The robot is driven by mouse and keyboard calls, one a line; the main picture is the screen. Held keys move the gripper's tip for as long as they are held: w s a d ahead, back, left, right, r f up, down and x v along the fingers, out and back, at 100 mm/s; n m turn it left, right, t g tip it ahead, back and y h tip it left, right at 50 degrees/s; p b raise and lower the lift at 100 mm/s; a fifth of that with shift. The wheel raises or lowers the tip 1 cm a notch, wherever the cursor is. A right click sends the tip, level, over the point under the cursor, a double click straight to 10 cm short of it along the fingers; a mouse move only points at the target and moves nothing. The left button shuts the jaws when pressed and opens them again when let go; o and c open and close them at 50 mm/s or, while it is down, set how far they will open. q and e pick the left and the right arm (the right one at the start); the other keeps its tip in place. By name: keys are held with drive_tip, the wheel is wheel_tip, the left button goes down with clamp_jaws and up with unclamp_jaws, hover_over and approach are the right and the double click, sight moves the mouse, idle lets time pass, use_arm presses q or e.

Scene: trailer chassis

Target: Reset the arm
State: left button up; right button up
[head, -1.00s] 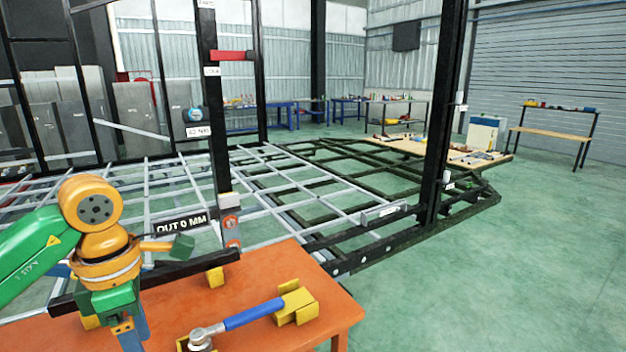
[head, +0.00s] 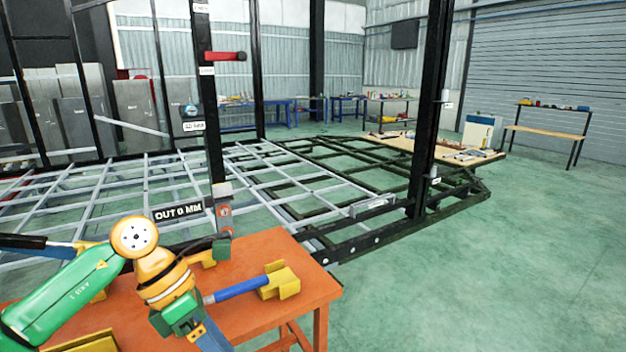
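My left arm, green and orange, comes in from the lower left over the orange table (head: 265,250). Its gripper (head: 212,340) points down at the bottom edge of the head view, partly cut off, and its fingertips cannot be made out. A tool with a blue handle (head: 236,289) lies on the table, resting on a yellow holder (head: 279,281). My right gripper is not in view.
A black bar on yellow blocks lies along the table's far side, partly behind my arm. Green floor (head: 480,280) at the right is clear.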

use_arm(q)
drive_tip(key=w+d+f+n+t+h+p, duration=0.1)
drive_tip(key=w+d+n+t+h, duration=0.15)
drive_tip(key=d+n+h, duration=0.35)
drive_tip(key=w+d+f+n+t+h, duration=0.2)
drive_tip(key=w+d+n+h, duration=0.2)
drive_tip(key=d+n+h, duration=0.15)
drive_tip(key=w+a+f+n+t+y, duration=0.2)
drive_tip(key=a+f+n+t+y, duration=0.25)
drive_tip(key=f+n, duration=0.5)
drive_tip(key=w+a+f+n+t+y, duration=0.2)
drive_tip(key=a+f+n+t+y, duration=0.25)
drive_tip(key=f+n, duration=0.5)
drive_tip(key=s+a+f+n+g+y+p, duration=0.1)
drive_tip(key=s+a+f+n+g+y, duration=0.25)
drive_tip(key=s+f, duration=0.65)
drive_tip(key=s+a+f+n+g+y, duration=0.1)
drive_tip(key=s+a+f+n+y, duration=0.25)
drive_tip(key=s+f+n, duration=0.45)
drive_tip(key=s+f+n+g, duration=0.1)
drive_tip(key=s+f+g, duration=0.2)
drive_tip(key=s, duration=0.9)
drive_tip(key=s+a+f+n+g, duration=0.1)
drive_tip(key=s+f+g, duration=0.3)
drive_tip(key=s, duration=0.8)
drive_tip(key=shift+a+f+n+y, duration=0.2)
drive_tip(key=shift+f+n+y, duration=0.3)
drive_tip(key=shift+f, duration=0.2)
